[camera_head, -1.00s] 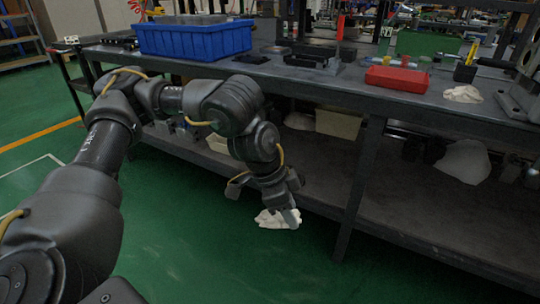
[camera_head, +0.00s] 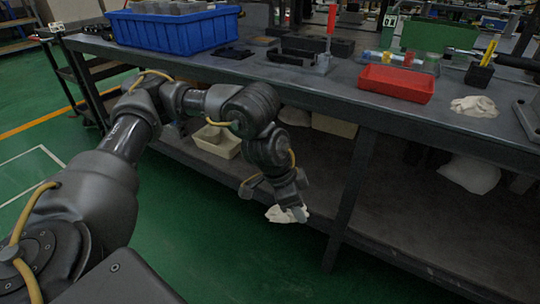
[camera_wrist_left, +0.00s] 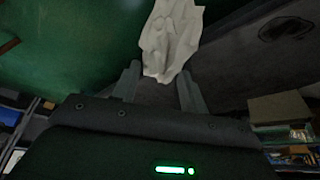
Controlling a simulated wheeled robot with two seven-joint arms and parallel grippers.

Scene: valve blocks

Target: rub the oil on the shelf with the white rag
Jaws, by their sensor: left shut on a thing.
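My left gripper (camera_head: 290,207) is shut on a crumpled white rag (camera_head: 279,215), which hangs beyond its fingertips. It is in front of the lower shelf (camera_head: 400,230), near the shelf's front edge. In the left wrist view, the rag (camera_wrist_left: 172,35) sticks out ahead of the two fingers of the gripper (camera_wrist_left: 160,86). A dark oval oil patch (camera_wrist_left: 285,29) lies on the grey shelf surface to the right of the rag, apart from it. The patch cannot be made out in the head view. My right gripper is out of view.
The workbench above the shelf holds a blue bin (camera_head: 172,30), a red tray (camera_head: 397,82) and another crumpled white cloth (camera_head: 475,106). A table leg (camera_head: 350,200) stands right of the gripper. A beige box (camera_head: 218,141) and a white bundle (camera_head: 471,174) lie on the shelf.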

